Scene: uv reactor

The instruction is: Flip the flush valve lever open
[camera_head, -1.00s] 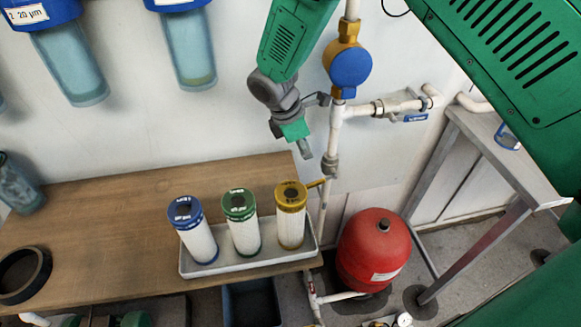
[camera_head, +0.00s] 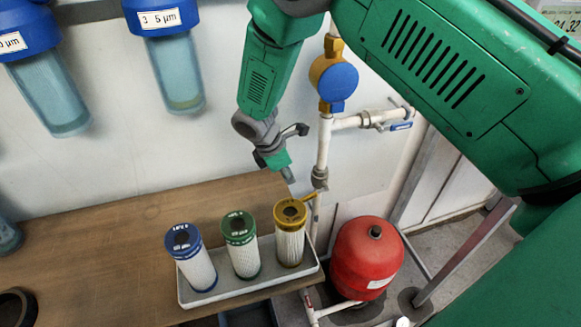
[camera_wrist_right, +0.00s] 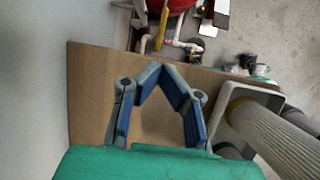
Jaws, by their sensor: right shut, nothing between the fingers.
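Two valve levers show in the head view, and I cannot tell for sure which is the flush valve's. A yellow lever (camera_head: 311,195) is on the vertical white pipe just behind the yellow-capped cartridge. A blue lever (camera_head: 400,126) is on the horizontal branch pipe to the right. My right gripper (camera_head: 289,174) points down, left of the vertical pipe and above the yellow-capped cartridge, apart from both levers. In the wrist view its fingers (camera_wrist_right: 160,68) come together with nothing between them. A yellow part (camera_wrist_right: 162,26) shows beyond the fingertips there. My left gripper is out of view.
A grey tray (camera_head: 248,286) with three filter cartridges stands on the wooden table (camera_head: 90,250). A red tank (camera_head: 366,258) stands on the floor to the right. Blue-capped filter housings (camera_head: 170,70) hang on the wall. A blue round gauge (camera_head: 338,82) sits on the pipe.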

